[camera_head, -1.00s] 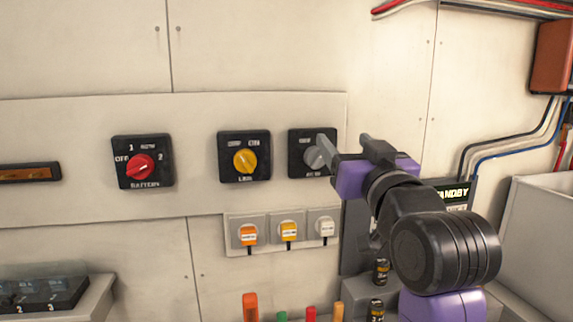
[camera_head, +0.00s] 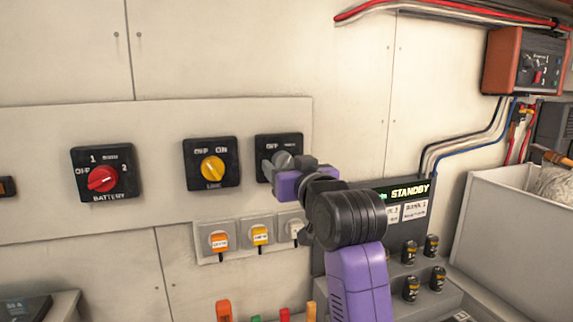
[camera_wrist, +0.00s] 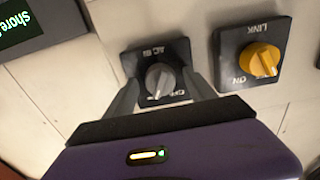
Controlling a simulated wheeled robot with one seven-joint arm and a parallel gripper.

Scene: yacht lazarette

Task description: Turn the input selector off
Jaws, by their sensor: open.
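The input selector is a black square switch plate (camera_head: 262,148) with a grey knob (camera_head: 282,160), right of the yellow LINK switch. The wrist view shows its plate (camera_wrist: 146,57) upside down, marked "AC IN", with the grey knob (camera_wrist: 160,80) in the middle. My gripper (camera_head: 284,168) is at the plate in the head view and covers its lower part. In the wrist view my gripper (camera_wrist: 162,84) is open, one finger on each side of the knob. I cannot tell whether the fingers touch it. The knob's exact pointing is unclear.
The yellow LINK switch (camera_head: 212,168) and red BATTERY switch (camera_head: 103,178) sit to the left. Plugged sockets (camera_head: 258,235) lie just below. A display (camera_head: 410,192) reading "STANDBY" and a white bin (camera_head: 480,225) are to the right. The wall above is clear.

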